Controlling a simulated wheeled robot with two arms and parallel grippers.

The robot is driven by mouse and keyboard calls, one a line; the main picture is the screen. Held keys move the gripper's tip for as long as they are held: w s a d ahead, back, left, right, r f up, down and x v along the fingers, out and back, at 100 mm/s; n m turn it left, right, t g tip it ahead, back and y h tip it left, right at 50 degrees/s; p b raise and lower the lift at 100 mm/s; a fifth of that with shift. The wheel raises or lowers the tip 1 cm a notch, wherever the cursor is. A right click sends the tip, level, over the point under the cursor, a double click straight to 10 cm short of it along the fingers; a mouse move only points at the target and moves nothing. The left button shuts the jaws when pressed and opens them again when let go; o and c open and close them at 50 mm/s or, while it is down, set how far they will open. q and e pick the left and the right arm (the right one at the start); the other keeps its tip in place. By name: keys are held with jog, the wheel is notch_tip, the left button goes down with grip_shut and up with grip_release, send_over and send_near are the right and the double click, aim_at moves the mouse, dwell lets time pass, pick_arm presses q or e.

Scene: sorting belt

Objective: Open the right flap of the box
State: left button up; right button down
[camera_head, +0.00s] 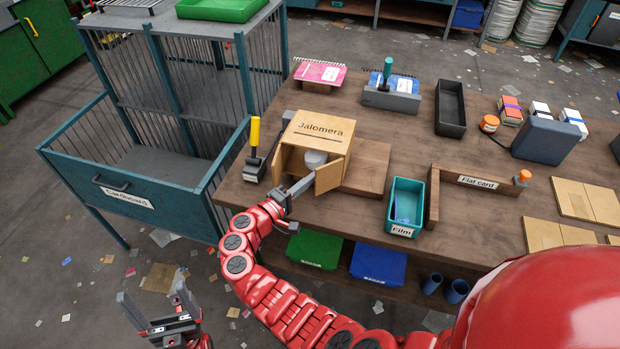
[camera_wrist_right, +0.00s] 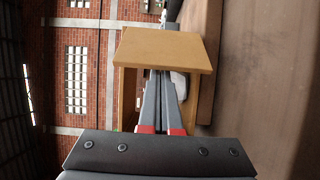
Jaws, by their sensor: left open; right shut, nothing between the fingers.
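The cardboard box (camera_head: 322,128) marked "Jalomera" stands on the brown table with its front open toward me. Its right flap (camera_head: 330,176) stands swung out from the front. Its left flap (camera_head: 277,164) also stands outward. A pale rounded object (camera_head: 315,158) shows inside. My right gripper (camera_head: 303,185) is shut and empty at the front, with its fingertips against or very close to the right flap's inner side. In the right wrist view the shut fingers (camera_wrist_right: 163,95) run in beneath a tan panel (camera_wrist_right: 165,48), their tips partly hidden. My left gripper (camera_head: 148,308) is open and empty, low over the floor.
A yellow-handled tool (camera_head: 254,135) stands left of the box. A flat cardboard piece (camera_head: 367,167) lies right of it, then a teal "Film" bin (camera_head: 405,200) and a wooden divider (camera_head: 478,184). A blue wire cage (camera_head: 140,185) stands left of the table.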

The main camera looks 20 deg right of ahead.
aim_at(325, 180)
jog(key=shift+s+r, duration=0.1)
jog(key=shift+s+n+t+y+p, duration=0.15)
jog(key=shift+n+t+y+p, duration=0.15)
jog(key=shift+t+p, duration=0.1)
jog(key=shift+s+d+n+t+p, duration=0.15)
jog(key=shift+s+n+t+p, duration=0.15)
jog(key=shift+s+t, duration=0.1)
jog(key=shift+s+d+n+t+y+p, duration=0.1)
jog(key=shift+s+n+t+y+p, duration=0.4)
jog(key=shift+t+y, duration=0.35)
jog(key=shift+s+d+n+t+y, duration=0.15)
jog(key=shift+s+n+t+y, duration=0.1)
jog(key=shift+n, duration=0.15)
jog(key=shift+s+d+n+t+y, duration=0.25)
jog(key=shift+s+n+t+y, duration=0.25)
jog(key=shift+n+t+y, duration=0.4)
jog(key=shift+s+d+f+n+t+y, duration=0.25)
jog(key=shift+s+n+t+y, duration=0.2)
jog(key=shift+y, duration=0.35)
jog(key=shift+s+d+r+n+t+y+b, duration=0.1)
jog(key=shift+s+d+n+t+y+b, duration=0.1)
jog(key=shift+s+n+t+y, duration=0.25)
jog(key=shift+d+r+n+t+y+b, duration=0.1)
jog(key=shift+d+n+y+b, duration=0.15)
jog(key=shift+y, duration=0.4)
